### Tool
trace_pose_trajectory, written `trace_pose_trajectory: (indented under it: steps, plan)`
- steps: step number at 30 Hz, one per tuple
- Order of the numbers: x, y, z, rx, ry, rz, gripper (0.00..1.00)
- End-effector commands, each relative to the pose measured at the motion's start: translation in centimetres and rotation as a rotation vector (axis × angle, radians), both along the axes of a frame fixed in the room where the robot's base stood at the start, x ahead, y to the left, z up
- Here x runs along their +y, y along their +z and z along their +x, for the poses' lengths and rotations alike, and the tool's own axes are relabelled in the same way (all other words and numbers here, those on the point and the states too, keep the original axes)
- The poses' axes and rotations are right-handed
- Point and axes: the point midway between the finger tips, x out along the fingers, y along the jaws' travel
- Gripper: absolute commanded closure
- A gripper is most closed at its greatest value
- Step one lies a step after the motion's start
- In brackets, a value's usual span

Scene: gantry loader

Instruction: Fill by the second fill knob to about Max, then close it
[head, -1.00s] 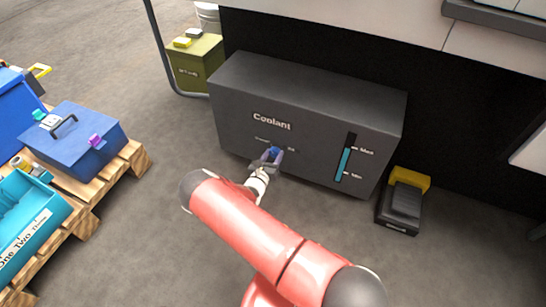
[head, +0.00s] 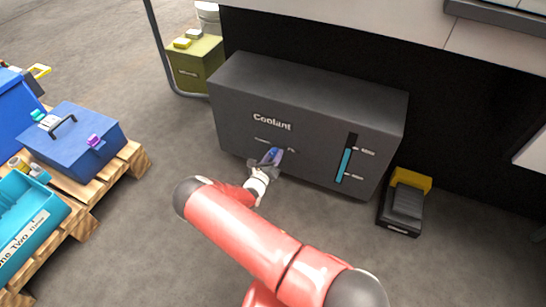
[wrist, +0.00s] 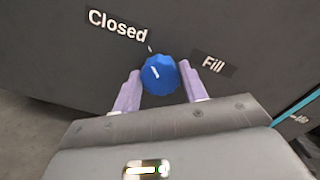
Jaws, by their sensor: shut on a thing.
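The dark grey coolant tank (head: 300,103) stands at the middle of the head view, with a vertical level gauge (head: 345,165) on its front right. The cyan column reaches about the upper mark, Max. The blue fill knob (wrist: 160,74) is on the tank's front, between the labels Closed (wrist: 118,25) and Fill (wrist: 213,64). Its white line tilts up and left, toward the tick by Closed. My gripper (wrist: 160,86) has a pale purple finger on each side of the knob and is shut on it. In the head view, my gripper (head: 269,160) partly hides the knob.
A black and yellow pedal-like box (head: 405,203) stands right of the tank. A pallet (head: 118,170) with a blue toolbox (head: 75,145) and a teal bin (head: 28,208) is at the left. An olive box (head: 195,65) stands behind left. The floor before the tank is clear.

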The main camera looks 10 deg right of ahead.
Motion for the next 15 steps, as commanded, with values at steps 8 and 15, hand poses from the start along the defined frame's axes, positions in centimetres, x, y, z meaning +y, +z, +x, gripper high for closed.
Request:
trace_pose_trajectory:
  steps: [8, 15]
  plan:
    - [0.05, -0.05, -0.03, 0.001, 0.001, 0.0, 0.35]
    - [0.03, -0.02, -0.02, 0.0, 0.001, 0.0, 0.35]
